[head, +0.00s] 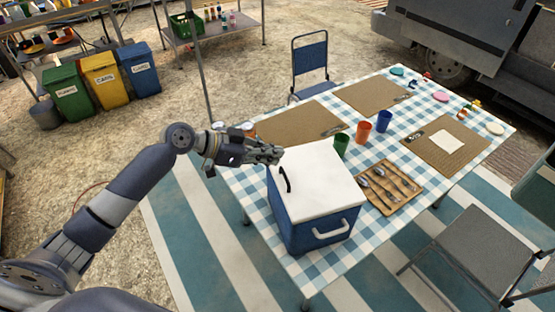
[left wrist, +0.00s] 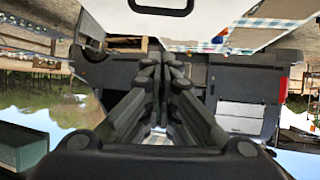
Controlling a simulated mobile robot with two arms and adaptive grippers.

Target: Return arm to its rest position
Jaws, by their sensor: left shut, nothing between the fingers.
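My left gripper (head: 277,155) is held level at the far left edge of the cooler's white lid, at about lid height. Its fingers are together with nothing between them. In the left wrist view the closed fingers (left wrist: 165,68) point away from the camera. The blue cooler (head: 305,222) stands on the checked table with its white lid (head: 318,178) shut. The lid's dark handle also shows at the top of the left wrist view (left wrist: 160,5). I cannot tell whether the fingertips touch the lid. My right gripper is in neither view.
The checked table (head: 262,235) also bears a cutlery tray (head: 374,205), green, orange and blue cups (head: 363,133), and woven mats (head: 370,95). Chairs stand at the back (head: 310,62) and right (head: 470,245). Bins (head: 104,80) stand far left. Open ground lies left of the table.

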